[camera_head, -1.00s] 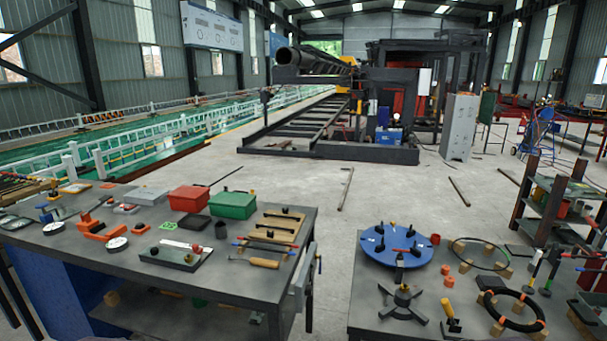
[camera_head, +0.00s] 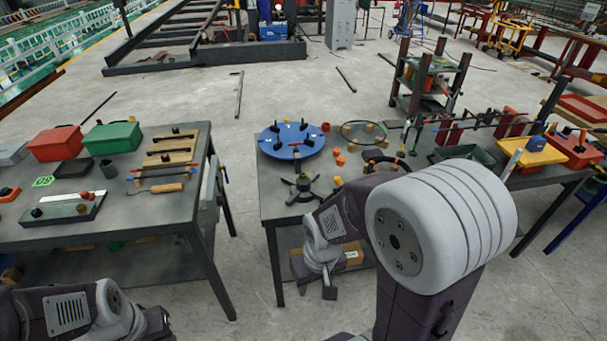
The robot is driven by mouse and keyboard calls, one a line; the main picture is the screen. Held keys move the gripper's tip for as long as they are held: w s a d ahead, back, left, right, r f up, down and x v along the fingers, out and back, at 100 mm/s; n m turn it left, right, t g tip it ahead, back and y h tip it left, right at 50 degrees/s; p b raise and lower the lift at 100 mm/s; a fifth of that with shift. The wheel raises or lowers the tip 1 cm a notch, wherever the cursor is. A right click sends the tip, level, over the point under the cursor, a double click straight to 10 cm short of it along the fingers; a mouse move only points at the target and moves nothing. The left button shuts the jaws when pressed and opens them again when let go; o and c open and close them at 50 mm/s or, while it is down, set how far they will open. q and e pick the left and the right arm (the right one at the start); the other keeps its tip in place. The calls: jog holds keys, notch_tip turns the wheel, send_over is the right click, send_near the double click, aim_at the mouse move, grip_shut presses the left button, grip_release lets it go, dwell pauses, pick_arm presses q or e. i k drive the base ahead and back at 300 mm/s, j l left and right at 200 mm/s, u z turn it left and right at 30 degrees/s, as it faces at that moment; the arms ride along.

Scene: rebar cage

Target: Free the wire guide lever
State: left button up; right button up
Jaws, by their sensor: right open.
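A blue round plate (camera_head: 291,142) with several black upright knobs lies on the right-hand workbench (camera_head: 262,190). A black star-shaped base (camera_head: 303,188) with a short post stands in front of it. I cannot tell which part is the wire guide lever. My right gripper (camera_head: 328,284) is open, low in front of that bench, below its top and apart from the plate and base. My right arm hides part of the bench. My left arm is at the bottom left; its gripper end (camera_head: 156,322) is only partly seen, and its jaws cannot be made out.
The left bench (camera_head: 150,210) holds a red box (camera_head: 55,143), a green box (camera_head: 112,137), wooden blocks and tools. A gap of floor separates the benches. A ring on blocks (camera_head: 364,133), a black rack (camera_head: 432,85) and a yellow tray (camera_head: 532,152) are farther right.

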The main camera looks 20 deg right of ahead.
aim_at(338, 180)
jog(key=z, duration=1.25)
